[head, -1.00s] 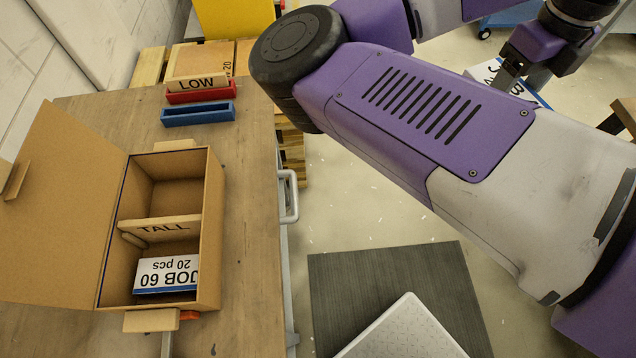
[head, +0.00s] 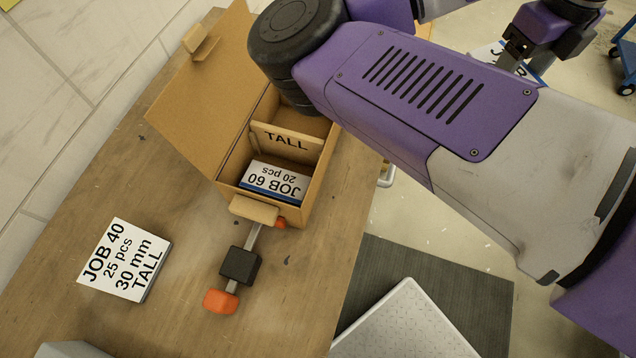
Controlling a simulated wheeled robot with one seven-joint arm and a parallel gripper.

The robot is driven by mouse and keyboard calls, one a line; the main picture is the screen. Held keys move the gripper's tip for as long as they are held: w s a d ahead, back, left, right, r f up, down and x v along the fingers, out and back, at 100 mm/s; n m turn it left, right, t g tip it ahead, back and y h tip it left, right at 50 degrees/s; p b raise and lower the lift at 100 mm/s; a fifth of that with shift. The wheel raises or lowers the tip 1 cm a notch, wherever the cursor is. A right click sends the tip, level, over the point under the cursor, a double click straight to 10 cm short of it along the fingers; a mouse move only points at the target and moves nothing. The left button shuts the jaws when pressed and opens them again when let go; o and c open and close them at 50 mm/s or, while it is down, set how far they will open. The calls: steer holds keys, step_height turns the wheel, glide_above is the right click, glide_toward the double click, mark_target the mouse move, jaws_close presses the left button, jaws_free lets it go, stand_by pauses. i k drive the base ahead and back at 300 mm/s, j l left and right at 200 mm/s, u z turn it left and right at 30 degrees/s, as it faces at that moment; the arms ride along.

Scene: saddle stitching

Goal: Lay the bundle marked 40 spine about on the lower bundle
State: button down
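A white bundle with a blue edge, printed JOB 60, 20 pcs (head: 272,182), lies in the near compartment of the open cardboard box (head: 313,190). Its print reads upside down. My gripper (head: 512,58) is at the upper right, off the table and away from the box. It appears shut on a white bundle with a blue edge (head: 486,52); only part of the word JOB shows, and its number is hidden. A flat white block printed JOB 40, 25 pcs, 30 mm, TALL (head: 124,260) lies on the table at the left.
The box lid stands open on the left. A divider marked TALL (head: 285,141) crosses the box. A tool with an orange end and black block (head: 240,265) lies before the box on the wooden table (head: 185,195). My arm covers the box's far corner.

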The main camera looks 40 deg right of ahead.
mark_target(276, 181)
steer(key=i+l+u, duration=0.15)
steer(key=u, duration=0.35)
steer(key=i+l+u, duration=0.1)
steer(key=l+u, duration=0.6)
steer(key=u, duration=0.3)
steer(key=l+u, duration=0.1)
steer(key=l, duration=0.15)
steer(key=i, duration=0.05)
